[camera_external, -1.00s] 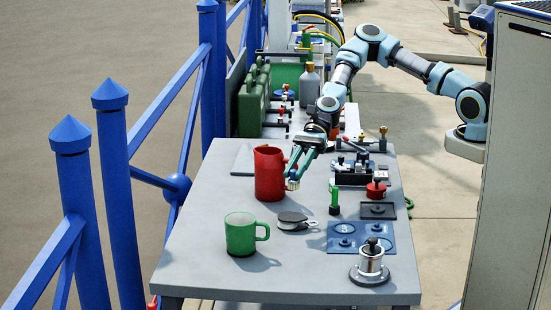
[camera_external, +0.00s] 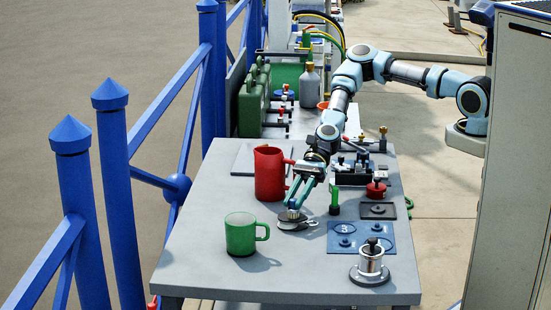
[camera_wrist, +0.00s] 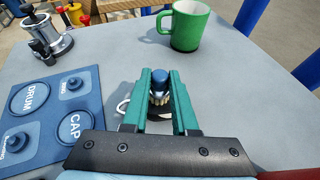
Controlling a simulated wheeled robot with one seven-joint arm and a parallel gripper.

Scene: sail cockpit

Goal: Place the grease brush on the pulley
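The grease brush (camera_wrist: 158,84) has a blue top and a pale lower end. My gripper (camera_wrist: 159,88) is shut on it, with one green finger on each side. In the external view my gripper (camera_external: 297,203) points down over the pulley, and the brush's pale tip (camera_external: 292,214) shows below the fingers. The pulley (camera_external: 290,225) is a flat dark block with a metal loop, lying on the table right under the brush. In the wrist view its metal loop (camera_wrist: 122,106) shows left of the fingers, which hide much of the rest. I cannot tell whether brush and pulley touch.
A green mug (camera_external: 240,236) stands just left of and nearer than the pulley. A blue labelled mat (camera_external: 370,229), a green-handled tool (camera_external: 334,200) and a metal winch (camera_external: 370,262) are to the right.

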